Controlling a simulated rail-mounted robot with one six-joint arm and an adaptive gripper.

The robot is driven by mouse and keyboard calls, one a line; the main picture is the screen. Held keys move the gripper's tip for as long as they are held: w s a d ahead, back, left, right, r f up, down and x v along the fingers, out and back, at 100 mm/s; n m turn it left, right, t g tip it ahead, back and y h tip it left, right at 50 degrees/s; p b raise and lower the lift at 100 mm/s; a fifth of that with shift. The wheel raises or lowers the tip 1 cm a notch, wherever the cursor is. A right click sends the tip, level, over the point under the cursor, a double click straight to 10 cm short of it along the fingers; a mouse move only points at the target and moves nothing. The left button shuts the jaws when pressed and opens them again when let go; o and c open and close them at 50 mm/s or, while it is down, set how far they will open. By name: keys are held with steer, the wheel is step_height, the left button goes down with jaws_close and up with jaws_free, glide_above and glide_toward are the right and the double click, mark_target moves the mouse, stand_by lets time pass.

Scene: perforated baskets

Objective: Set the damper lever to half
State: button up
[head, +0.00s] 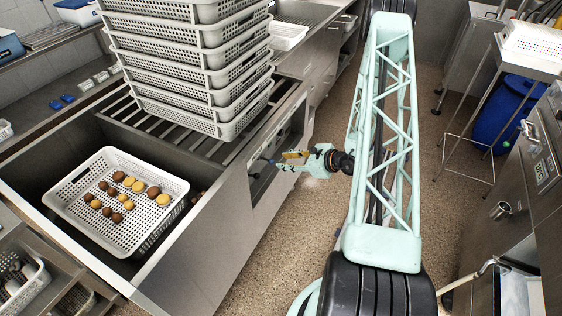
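My gripper (281,164) is in the middle of the head view, pointing left at the front of the steel counter (232,205). It is close to a recessed front panel (277,134) below the stacked baskets. A small dark part shows by the gripper tips at the panel; I cannot tell whether it is the damper lever. A small orange-yellow piece lies along the gripper's upper side. The lever's setting and any contact are too small to make out. Whether the fingers are open or shut is not clear.
A stack of grey perforated baskets (190,60) stands on the slatted counter above the panel. A white basket (72,205) with brown and yellow round items sits in the sink at left. A blue drum (505,115) stands at right. The speckled floor aisle is free.

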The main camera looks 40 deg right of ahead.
steer(key=shift+s+d+r, duration=0.1)
steer(key=shift+s+r, duration=0.1)
steer(key=shift+s, duration=0.15)
steer(key=shift+r, duration=0.1)
stand_by(0.5)
